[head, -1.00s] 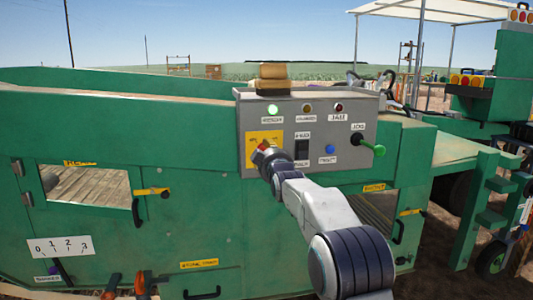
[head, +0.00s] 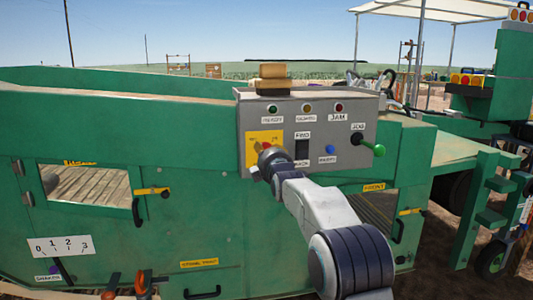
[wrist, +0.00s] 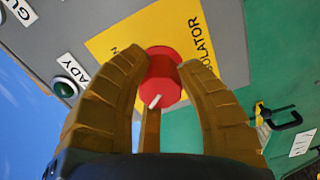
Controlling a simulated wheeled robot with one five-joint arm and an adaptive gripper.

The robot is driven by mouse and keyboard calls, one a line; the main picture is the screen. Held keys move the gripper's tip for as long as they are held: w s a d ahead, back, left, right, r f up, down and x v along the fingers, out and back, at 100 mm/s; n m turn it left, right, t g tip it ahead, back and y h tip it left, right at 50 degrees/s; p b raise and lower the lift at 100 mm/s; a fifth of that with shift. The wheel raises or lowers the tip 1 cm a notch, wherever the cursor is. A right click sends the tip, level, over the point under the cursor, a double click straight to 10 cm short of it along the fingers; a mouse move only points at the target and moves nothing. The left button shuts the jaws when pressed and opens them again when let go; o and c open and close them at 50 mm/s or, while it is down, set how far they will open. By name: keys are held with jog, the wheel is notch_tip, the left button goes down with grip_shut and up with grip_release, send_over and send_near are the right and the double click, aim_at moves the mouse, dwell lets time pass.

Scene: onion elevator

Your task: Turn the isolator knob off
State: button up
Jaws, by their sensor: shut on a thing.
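The isolator knob (wrist: 165,66) is red and round with a white pointer mark, on a yellow plate (wrist: 120,35) lettered ISOLATOR. The wrist view is turned, and the mark points toward its lower edge. My gripper (wrist: 163,62) is shut on the knob, with its tan ridged fingers on either side. In the head view my gripper (head: 267,152) is at the yellow plate (head: 253,138) on the grey control box (head: 315,125) and mostly hides the knob. The green READY lamp (head: 272,109) looks dark.
The box also has an amber lamp (head: 307,108), a red lamp (head: 339,108), a black switch (head: 302,150), a blue button (head: 330,149) and a green lever (head: 373,148) jutting out at right. Green machine panels (head: 110,125) surround it.

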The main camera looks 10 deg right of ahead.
jog(key=shift+r+n, duration=0.1)
jog(key=shift+n, duration=0.8)
jog(key=o, duration=1.2)
jog(key=s, duration=1.2)
